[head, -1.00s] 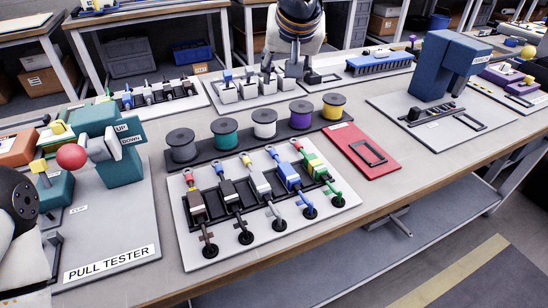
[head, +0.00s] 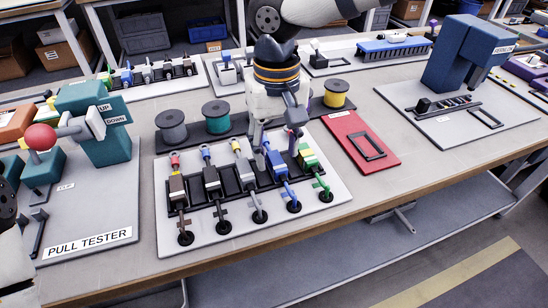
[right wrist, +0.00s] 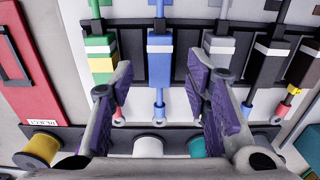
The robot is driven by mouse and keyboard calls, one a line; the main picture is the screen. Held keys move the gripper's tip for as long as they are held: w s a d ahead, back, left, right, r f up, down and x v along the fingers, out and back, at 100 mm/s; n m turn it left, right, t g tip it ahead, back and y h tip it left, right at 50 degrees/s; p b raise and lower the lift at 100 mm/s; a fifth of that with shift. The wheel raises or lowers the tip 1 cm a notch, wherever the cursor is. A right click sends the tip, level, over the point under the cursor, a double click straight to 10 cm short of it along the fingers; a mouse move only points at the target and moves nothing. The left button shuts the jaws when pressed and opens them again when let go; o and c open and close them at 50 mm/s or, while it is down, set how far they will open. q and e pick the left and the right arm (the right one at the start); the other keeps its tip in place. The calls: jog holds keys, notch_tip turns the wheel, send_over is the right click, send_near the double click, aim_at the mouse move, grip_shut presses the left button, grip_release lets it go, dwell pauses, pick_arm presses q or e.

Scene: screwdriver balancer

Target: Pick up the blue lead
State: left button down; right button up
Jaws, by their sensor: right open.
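The blue lead (head: 276,166) lies in the rack (head: 322,205), between the green-and-yellow lead (head: 312,162) and the white-grey lead (head: 243,172). My right gripper (head: 275,128) hovers over the terminal end of the leads. In the right wrist view, my right gripper (right wrist: 160,85) is open and empty, its fingers spread on either side of the blue lead's line. Only part of my left arm shows at the left edge.
Spools stand behind the rack, among them grey (head: 172,126), teal (head: 217,117) and yellow (head: 335,94); my right gripper hides others. A red tray (head: 383,160) lies to the right. The pull tester (head: 90,245) stands at the left. Black and brown leads share the rack.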

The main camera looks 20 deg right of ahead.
notch_tip(320, 180, down, 2)
grip_shut()
dwell(0.3)
